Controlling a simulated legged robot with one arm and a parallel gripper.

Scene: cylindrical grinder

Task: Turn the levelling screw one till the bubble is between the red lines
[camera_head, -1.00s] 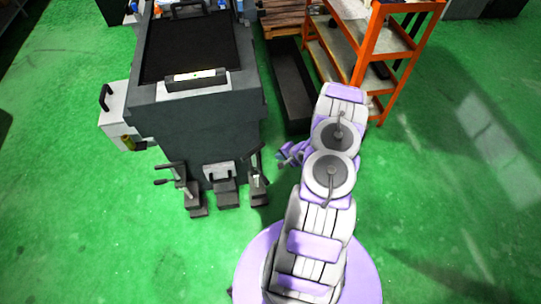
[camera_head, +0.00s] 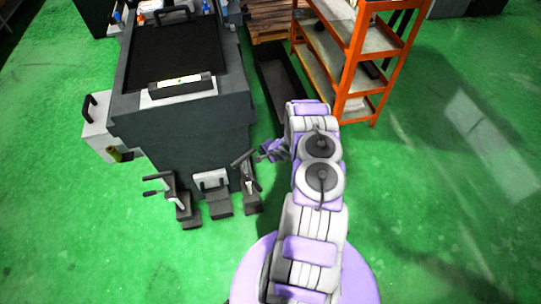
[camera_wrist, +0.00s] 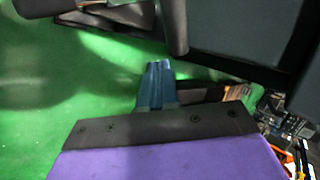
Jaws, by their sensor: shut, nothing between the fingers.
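The spirit level (camera_head: 182,84) lies on the near end of the grinder's dark top in the head view. Two levelling screws with bar handles stand at the grinder's near base: a left one (camera_head: 172,192) and a right one (camera_head: 246,178). My gripper (camera_head: 262,156) is shut and empty, just right of the right screw's handle, with a small apparent gap. In the wrist view my blue fingers (camera_wrist: 158,68) are together, below a dark rounded bar (camera_wrist: 173,28).
The grinder (camera_head: 180,140) fills the left of the head view. A grey box with a black handle (camera_head: 100,128) juts from its left side. An orange shelf rack (camera_head: 355,60) and a dark trough (camera_head: 280,85) stand beyond my arm. Green floor is clear at right.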

